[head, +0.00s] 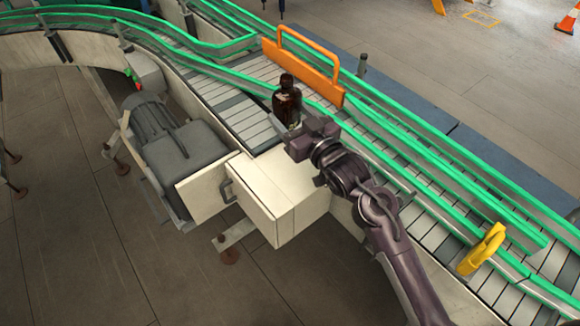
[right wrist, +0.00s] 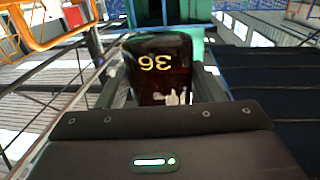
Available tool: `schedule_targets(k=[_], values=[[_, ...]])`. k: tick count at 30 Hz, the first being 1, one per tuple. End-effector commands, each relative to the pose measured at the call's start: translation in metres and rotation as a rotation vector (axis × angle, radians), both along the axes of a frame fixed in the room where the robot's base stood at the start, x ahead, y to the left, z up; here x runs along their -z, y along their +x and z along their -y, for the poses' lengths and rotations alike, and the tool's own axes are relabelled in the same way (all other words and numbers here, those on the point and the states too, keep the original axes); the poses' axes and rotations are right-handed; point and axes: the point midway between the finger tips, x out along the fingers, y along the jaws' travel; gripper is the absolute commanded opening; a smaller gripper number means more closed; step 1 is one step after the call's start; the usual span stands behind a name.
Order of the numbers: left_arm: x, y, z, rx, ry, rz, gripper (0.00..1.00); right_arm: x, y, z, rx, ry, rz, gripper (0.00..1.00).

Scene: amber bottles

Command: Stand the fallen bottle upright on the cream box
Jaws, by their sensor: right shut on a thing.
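The amber bottle (head: 287,105) is dark brown with a dark cap and looks about upright in the head view. My right gripper (head: 296,124) is shut on it. In the right wrist view the bottle (right wrist: 160,68) sits between the fingers, with a yellow "36" upside down on it. The cream box (head: 268,182) stands at the conveyor's near side, nearer than the bottle. The bottle appears over the conveyor slats beyond the box. I cannot tell whether its base touches anything, as the gripper hides part of it. My left gripper is in neither view.
The slatted conveyor (head: 252,120) has green rails on both sides. An orange guard (head: 305,70) rises just behind the bottle. A grey motor (head: 165,140) sits left of the box. A yellow bracket (head: 482,249) is at the right rail. The box top looks clear.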

Motion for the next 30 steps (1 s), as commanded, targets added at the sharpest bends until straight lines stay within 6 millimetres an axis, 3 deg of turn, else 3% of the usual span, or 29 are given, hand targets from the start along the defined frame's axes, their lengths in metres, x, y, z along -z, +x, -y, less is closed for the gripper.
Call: schedule_targets(k=[1, 10, 18, 25, 30], values=[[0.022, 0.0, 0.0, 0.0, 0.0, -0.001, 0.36, 0.023, 0.0, 0.0, 0.0, 0.002, 0.001, 0.35], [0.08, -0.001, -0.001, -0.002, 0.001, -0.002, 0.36, 0.087, 0.0, 0.0, 0.0, 0.002, 0.0, 0.35], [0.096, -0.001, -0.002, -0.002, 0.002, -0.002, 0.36, 0.105, 0.0, 0.0, -0.001, 0.001, 0.0, 0.35], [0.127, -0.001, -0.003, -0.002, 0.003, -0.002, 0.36, 0.139, 0.0, 0.0, -0.001, 0.001, 0.0, 0.35], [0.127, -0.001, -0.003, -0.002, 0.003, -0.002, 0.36, 0.139, 0.0, 0.0, -0.001, 0.001, 0.002, 0.35]])
